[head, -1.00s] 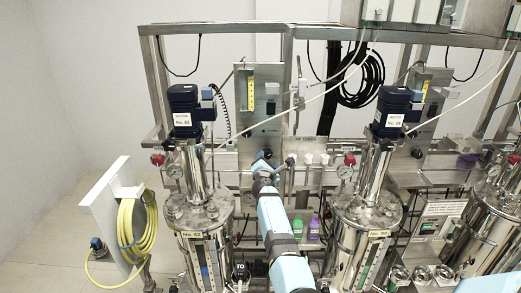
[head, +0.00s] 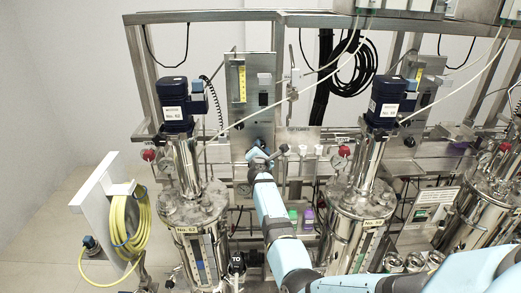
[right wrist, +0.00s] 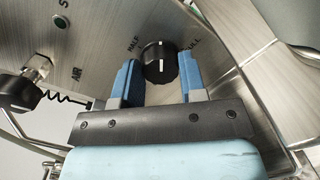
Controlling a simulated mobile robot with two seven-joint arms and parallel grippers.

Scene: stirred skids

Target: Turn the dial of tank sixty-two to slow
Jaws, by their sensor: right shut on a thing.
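Tank sixty-two (head: 200,218) stands at the left in the head view, with a motor (head: 173,103) labelled No. 62 on top. A steel control panel (head: 262,95) rises behind and to its right. My right gripper (head: 262,158) is at the panel's lower part, where it hides the dial. In the right wrist view the black dial (right wrist: 159,62) with a white mark sits between the blue finger pads of my right gripper (right wrist: 160,80), which is shut on it. The labels HALF and FULL show either side; no SLOW label is readable. My left gripper is out of view.
A second tank (head: 355,215) with its motor (head: 388,103) stands right of my right arm. A yellow hose (head: 130,225) hangs on a white board at the left.

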